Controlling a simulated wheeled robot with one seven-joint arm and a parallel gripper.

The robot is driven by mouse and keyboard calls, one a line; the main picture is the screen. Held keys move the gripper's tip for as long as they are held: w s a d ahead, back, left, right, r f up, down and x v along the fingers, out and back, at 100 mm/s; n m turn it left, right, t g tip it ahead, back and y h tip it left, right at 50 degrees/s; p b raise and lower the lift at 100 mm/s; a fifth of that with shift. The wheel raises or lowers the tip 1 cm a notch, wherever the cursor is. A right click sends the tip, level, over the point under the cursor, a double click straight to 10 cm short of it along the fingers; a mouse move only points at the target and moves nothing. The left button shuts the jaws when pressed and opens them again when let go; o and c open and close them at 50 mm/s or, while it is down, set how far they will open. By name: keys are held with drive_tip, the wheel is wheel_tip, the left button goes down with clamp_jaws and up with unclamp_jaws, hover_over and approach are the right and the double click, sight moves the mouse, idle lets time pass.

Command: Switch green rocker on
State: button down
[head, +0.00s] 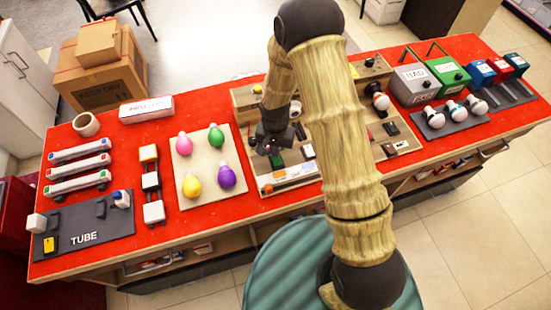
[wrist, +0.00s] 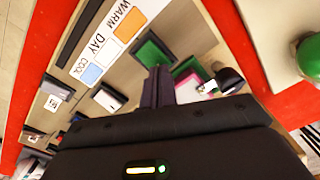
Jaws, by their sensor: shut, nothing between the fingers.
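A green rocker (head: 277,161) sits on the beige board in the middle of the table, just below my gripper (head: 273,148) in the head view. In the wrist view, two green faces show near the fingertips: one to the upper left (wrist: 152,51) and one to the upper right (wrist: 187,67). I cannot tell whether they belong to one rocker. My gripper (wrist: 172,76) is shut and empty, its dark fingers pointing at the green faces and overlapping their lower edges. Whether the fingers touch the rocker is not clear.
A strip labelled WARM, DAY, COOL (wrist: 100,45) lies on the board beside the green parts. A dark rounded knob (wrist: 230,80) and a pink-and-white part stand close to the right of the fingers. A panel with coloured bulbs (head: 205,150) lies left of the board.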

drive_tip(key=shift+f+b, duration=0.4)
drive_tip(key=shift+f, duration=0.25)
idle(0.3)
drive_tip(key=shift+r, duration=0.1)
drive_tip(key=shift+r+p, duration=2.55)
drive_tip(key=shift+r, duration=0.95)
drive_tip(key=s+d+r+n+t, duration=0.1)
drive_tip(key=s+d+r, duration=0.5)
drive_tip(key=r, duration=0.4)
drive_tip(key=s+d+r+n+t, duration=0.1)
drive_tip(key=s+d+r, duration=0.5)
drive_tip(key=r, duration=0.4)
drive_tip(key=shift+s+d+r+n+t, duration=0.2)
drive_tip(key=shift+s+d+n+t, duration=0.15)
drive_tip(key=shift+d, duration=0.35)
drive_tip(key=shift+w, duration=0.1)
